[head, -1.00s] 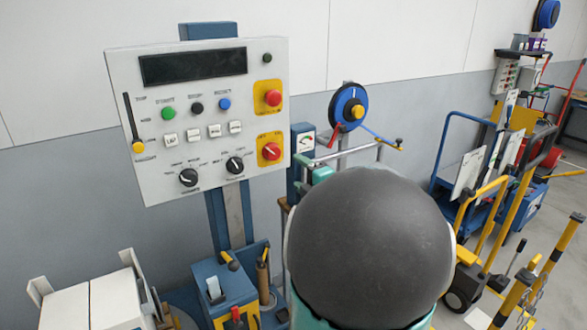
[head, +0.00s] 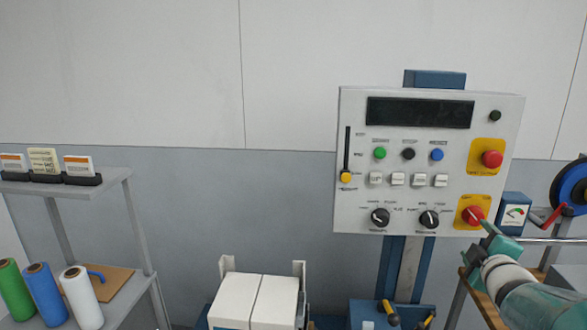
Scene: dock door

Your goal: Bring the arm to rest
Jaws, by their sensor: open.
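My arm reaches in from the lower right corner. My gripper (head: 488,228) is at its end, small and partly turned away. Its jaws are open, and nothing shows between them. In the picture it overlaps the lower right corner of the grey control panel (head: 358,212), beside the red rotary switch (head: 472,214) on its yellow plate. I cannot tell whether it touches the switch or stands in front of it.
The panel stands on a blue post (head: 392,268). To its right are a small gauge box (head: 514,212) and a blue reel (head: 572,188). A white two-lidded box (head: 255,300) stands low in the middle. A grey shelf (head: 115,182) with several spools is at left.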

